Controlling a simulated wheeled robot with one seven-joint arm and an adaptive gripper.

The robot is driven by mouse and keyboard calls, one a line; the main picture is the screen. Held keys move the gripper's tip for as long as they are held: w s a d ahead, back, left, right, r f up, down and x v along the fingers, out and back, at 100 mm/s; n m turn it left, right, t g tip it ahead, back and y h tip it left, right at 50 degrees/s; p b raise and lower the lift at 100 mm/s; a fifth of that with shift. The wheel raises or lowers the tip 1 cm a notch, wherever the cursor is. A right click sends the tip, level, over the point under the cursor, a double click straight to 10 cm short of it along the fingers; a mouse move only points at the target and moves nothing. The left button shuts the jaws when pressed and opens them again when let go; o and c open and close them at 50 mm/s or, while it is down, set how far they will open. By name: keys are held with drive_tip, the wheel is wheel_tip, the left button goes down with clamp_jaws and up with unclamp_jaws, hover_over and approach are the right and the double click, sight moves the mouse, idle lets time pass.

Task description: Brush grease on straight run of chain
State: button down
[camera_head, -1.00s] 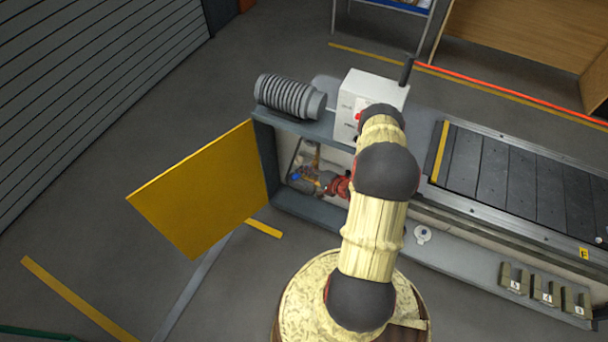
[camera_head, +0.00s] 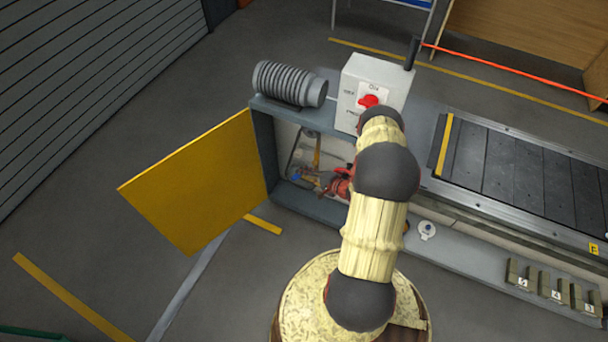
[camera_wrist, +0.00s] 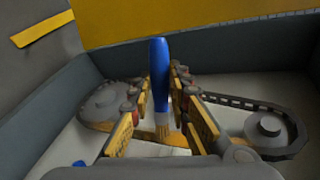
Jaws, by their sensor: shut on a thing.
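In the wrist view, my gripper (camera_wrist: 163,118) is shut on a brush with a blue handle (camera_wrist: 160,65), held upright between the fingers. Its pale tip (camera_wrist: 162,127) points down between the pads. A dark chain (camera_wrist: 235,101) runs behind the gripper from a large grey sprocket (camera_wrist: 110,102) on the left to a smaller one (camera_wrist: 266,126) on the right. The fingers hide the middle of the chain, and I cannot tell whether the bristles touch it. In the head view, my gripper (camera_head: 340,183) is inside the open drive compartment, partly hidden by my arm.
The yellow door (camera_head: 195,185) stands open to the left of the compartment. Above the compartment are a ribbed grey motor (camera_head: 288,83) and a white switch box (camera_head: 375,85) with a red knob. The slatted conveyor (camera_head: 520,170) extends right. Compartment walls (camera_wrist: 38,108) surround the gripper closely.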

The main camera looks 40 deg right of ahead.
wheel_tip(320, 180, down, 19)
drive_tip(key=b, duration=0.4)
idle(2.1)
drive_tip(key=shift+r, duration=0.1)
drive_tip(key=shift+s+a+p, duration=0.3)
drive_tip(key=shift+s+a, duration=0.1)
drive_tip(key=shift+a, duration=0.5)
drive_tip(key=shift+s+a+p, duration=0.3)
drive_tip(key=shift+s+a, duration=0.05)
drive_tip(key=shift+a, duration=0.6)
drive_tip(key=shift+s+a+p, duration=0.3)
drive_tip(key=shift+s+a, duration=0.1)
drive_tip(key=shift+a, duration=0.5)
drive_tip(key=shift+s+a, duration=0.3)
drive_tip(key=shift+a, duration=0.4)
drive_tip(key=shift+s+a, duration=0.25)
drive_tip(key=shift+a, duration=0.45)
